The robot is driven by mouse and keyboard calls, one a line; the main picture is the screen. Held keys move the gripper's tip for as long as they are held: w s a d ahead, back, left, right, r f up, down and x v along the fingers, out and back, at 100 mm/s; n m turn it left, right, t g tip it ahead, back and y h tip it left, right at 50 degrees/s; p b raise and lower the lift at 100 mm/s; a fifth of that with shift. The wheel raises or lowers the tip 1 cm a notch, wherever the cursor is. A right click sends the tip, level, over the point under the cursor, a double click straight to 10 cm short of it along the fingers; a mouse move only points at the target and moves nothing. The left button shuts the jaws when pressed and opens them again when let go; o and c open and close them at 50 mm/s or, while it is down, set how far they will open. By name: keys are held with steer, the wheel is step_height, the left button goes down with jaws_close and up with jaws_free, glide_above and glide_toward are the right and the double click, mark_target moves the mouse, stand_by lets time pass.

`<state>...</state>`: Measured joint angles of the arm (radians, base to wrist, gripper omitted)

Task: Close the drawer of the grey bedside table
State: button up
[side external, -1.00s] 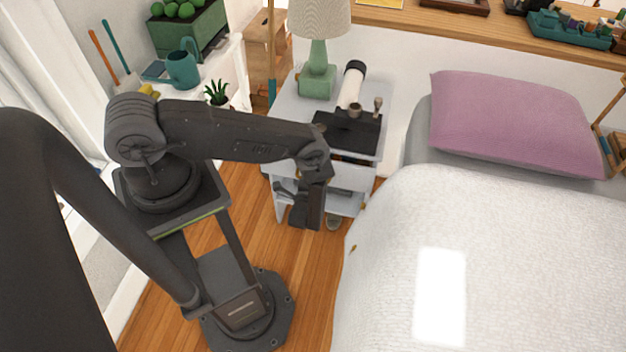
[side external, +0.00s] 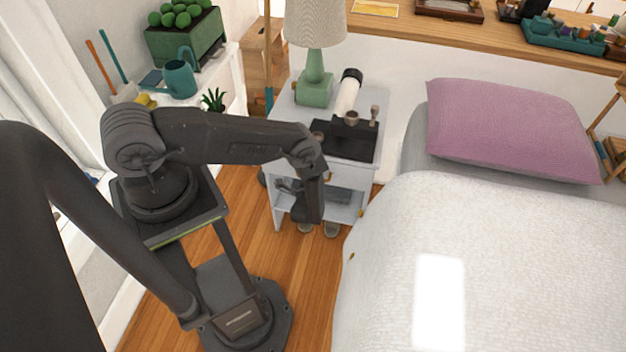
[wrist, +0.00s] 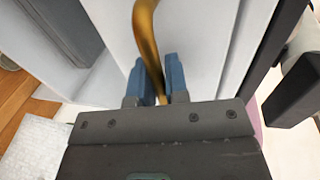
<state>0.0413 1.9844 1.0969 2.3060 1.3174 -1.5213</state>
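The grey bedside table (side external: 287,118) stands beside the bed in the side view, with an open shelf low in its front. Its drawer front (side external: 350,175) sits under the table top, partly hidden behind my arm. No drawer interior shows there now, but I cannot tell whether the drawer is fully flush. In the wrist view, a curved brass handle (wrist: 148,38) runs between the blue fingertips of my gripper (wrist: 158,78). The fingers are close together, one on each side of the handle, and look shut on it. My fingertips are hidden in the side view.
On the table top stand a green lamp (side external: 315,80), a white cylinder with a black cap (side external: 347,95) and a black tray (side external: 350,145). The white bed (side external: 480,250) is close on the right. Wooden floor (side external: 255,245) is clear in front.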

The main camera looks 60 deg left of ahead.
steer(key=o, duration=0.4)
steer(key=v, duration=1.3)
steer(key=shift+s+d, duration=0.25)
steer(key=shift+r, duration=0.1)
steer(key=w+d+r+n+g+y, duration=0.1)
steer(key=w+r+n+g, duration=0.3)
steer(key=r, duration=1.1)
steer(key=w+r+n+g, duration=0.1)
steer(key=r+n+g, duration=0.4)
steer(key=r, duration=0.9)
steer(key=s+d+r+t+h, duration=0.1)
steer(key=s+r+h, duration=0.3)
steer(key=r, duration=0.4)
steer(key=s+d+r+t+h, duration=0.1)
steer(key=s+d+r+h, duration=0.3)
steer(key=s+r, duration=0.3)
steer(key=s+d+r+t+h, duration=0.1)
steer(key=s+d+r+h, duration=0.2)
steer(key=r, duration=0.8)
steer(key=shift+s+d+r+t+h, duration=0.15)
steer(key=shift+s+t+h, duration=0.25)
steer(key=shift+s, duration=0.8)
